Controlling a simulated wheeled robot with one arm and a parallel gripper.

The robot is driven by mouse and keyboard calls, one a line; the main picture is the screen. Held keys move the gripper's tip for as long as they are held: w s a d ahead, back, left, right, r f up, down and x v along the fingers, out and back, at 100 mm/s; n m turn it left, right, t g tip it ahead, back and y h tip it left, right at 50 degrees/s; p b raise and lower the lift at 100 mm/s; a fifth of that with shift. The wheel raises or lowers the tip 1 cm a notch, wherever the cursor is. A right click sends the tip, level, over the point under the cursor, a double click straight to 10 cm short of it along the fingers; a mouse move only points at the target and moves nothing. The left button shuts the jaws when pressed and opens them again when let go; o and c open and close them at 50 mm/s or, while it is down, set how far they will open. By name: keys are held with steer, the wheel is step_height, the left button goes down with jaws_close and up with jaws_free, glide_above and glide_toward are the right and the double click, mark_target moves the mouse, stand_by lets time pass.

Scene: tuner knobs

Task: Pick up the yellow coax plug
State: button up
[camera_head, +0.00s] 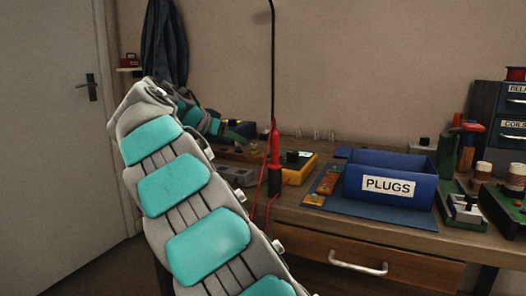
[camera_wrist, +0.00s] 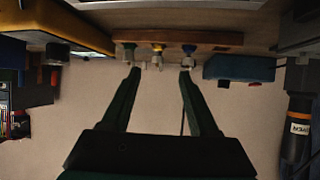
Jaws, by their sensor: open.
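The wrist view looks upside down, with the bench at the top and the wall below. There the yellow coax plug (camera_wrist: 158,49) sits in the middle of a row on a wooden strip (camera_wrist: 185,37). A green-collared plug (camera_wrist: 129,50) is to its left and a blue-collared plug (camera_wrist: 189,50) to its right. My gripper (camera_wrist: 161,70) is open and empty, its two dark green fingers spread on either side of the yellow plug's line. The fingertips overlap the outer plugs in the picture; contact cannot be told. In the head view my gripper (camera_head: 238,131) is over the bench's far left; the plugs are not clear.
A blue PLUGS bin (camera_head: 350,183) stands on the bench, right of a yellow meter (camera_head: 297,167). A red and black probe (camera_head: 275,160) hangs on a cable near my arm. Dark drawers (camera_head: 511,115) and tools crowd the right. A blue block (camera_wrist: 238,67) lies near the wooden strip.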

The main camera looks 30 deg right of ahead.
mark_target(252, 145)
steer(key=shift+d+r+p+x, duration=0.1)
steer(key=shift+x, duration=1.2)
steer(key=shift+d+r+p+x, duration=0.1)
steer(key=shift+p+x, duration=0.05)
steer(key=shift+x, duration=1.2)
steer(key=shift+d+r+p+x, duration=0.1)
steer(key=shift+r+x, duration=0.05)
steer(key=shift+x, duration=1.15)
steer(key=shift+s, duration=0.15)
jaws_close()
